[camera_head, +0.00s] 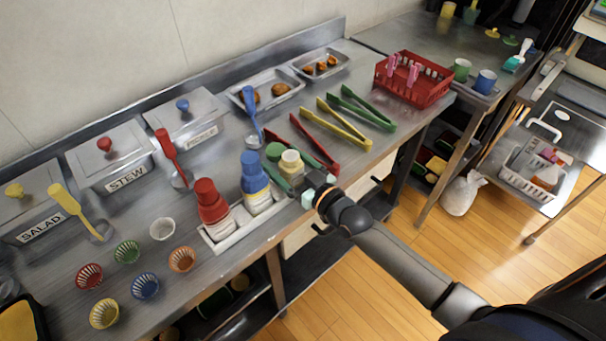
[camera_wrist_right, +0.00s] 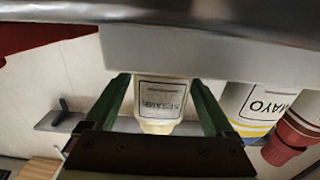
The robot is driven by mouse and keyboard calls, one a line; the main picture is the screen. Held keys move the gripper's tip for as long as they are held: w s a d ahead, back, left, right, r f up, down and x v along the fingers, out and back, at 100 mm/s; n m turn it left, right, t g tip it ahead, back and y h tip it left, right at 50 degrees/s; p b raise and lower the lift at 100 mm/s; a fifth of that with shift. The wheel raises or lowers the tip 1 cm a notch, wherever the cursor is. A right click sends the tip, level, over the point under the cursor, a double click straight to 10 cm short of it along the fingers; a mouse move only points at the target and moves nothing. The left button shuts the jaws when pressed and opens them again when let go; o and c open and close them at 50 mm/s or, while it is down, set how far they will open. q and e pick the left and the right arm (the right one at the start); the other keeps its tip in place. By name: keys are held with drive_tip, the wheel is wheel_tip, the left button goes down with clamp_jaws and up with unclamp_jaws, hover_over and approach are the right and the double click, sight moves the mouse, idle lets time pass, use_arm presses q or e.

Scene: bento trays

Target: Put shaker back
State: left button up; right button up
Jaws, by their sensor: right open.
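In the right wrist view a pale shaker with an upside-down label reading SESAME (camera_wrist_right: 160,97) sits between the fingers of my right gripper (camera_wrist_right: 160,82). The gripper is open, one green finger on each side of it; I cannot tell whether they touch it. In the head view my right gripper (camera_head: 296,184) is at the shakers and partly hides them. My left gripper is out of view.
The white rack (camera_head: 228,242) holds a red-capped bottle (camera_head: 211,202) and a blue-capped bottle (camera_head: 255,175). Tongs (camera_head: 335,125), lidded steel bins (camera_head: 108,158), small colored cups (camera_head: 145,286) and a red basket (camera_head: 414,80) stand on the steel counter.

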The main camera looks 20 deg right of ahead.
drive_tip(key=v, duration=1.1)
drive_tip(key=s+a+f+m+g+h+p, duration=0.2)
drive_tip(key=s+f+g, duration=0.5)
drive_tip(key=s+f, duration=0.8)
drive_tip(key=shift+a+f+g+h+p, duration=0.35)
drive_tip(key=shift+f+h, duration=0.3)
drive_tip(key=shift+h, duration=0.25)
